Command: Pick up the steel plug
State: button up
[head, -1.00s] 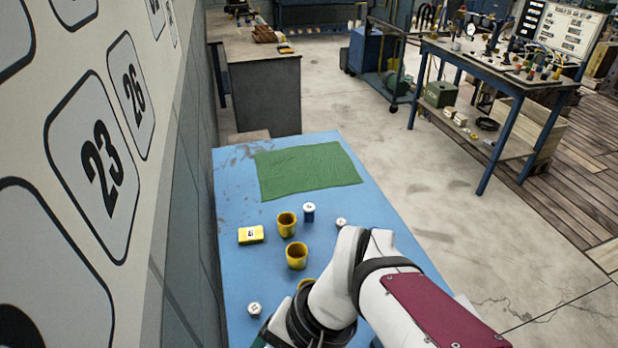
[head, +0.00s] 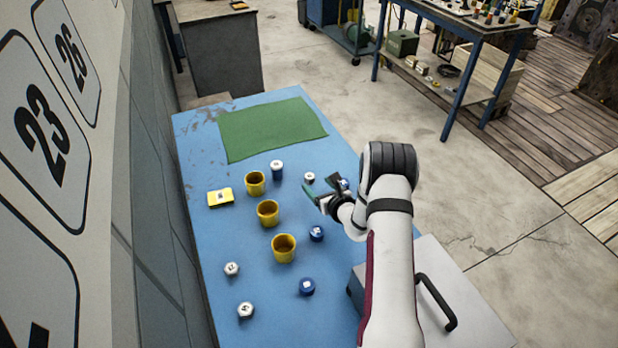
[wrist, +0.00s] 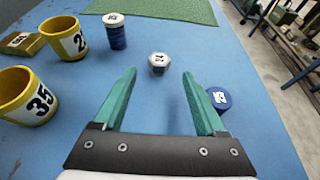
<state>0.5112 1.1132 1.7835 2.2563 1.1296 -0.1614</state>
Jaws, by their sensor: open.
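A short silver steel plug (head: 309,177) with a numbered top stands on the blue table, right of the cups. It also shows in the wrist view (wrist: 158,64), ahead of the fingertips and roughly centred between them. My gripper (head: 319,188) is open and empty, close to this plug and apart from it; its teal fingers also show in the wrist view (wrist: 158,78). Two more silver plugs stand at the near left, one (head: 232,269) behind the other (head: 245,310). The number on the centred plug is too small to read surely.
Three yellow cups (head: 268,213) stand in a row left of my gripper. A blue plug (wrist: 219,98) is beside the right finger; a taller blue piece (wrist: 116,36) stands farther left. A yellow block (head: 220,197) and green mat (head: 272,130) lie beyond. A grey case (head: 455,290) is at right.

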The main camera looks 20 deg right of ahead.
aim_at(311, 178)
jog(key=x, duration=0.4)
jog(key=shift+w+r, duration=0.1)
jog(key=shift+w, duration=0.2)
grip_shut()
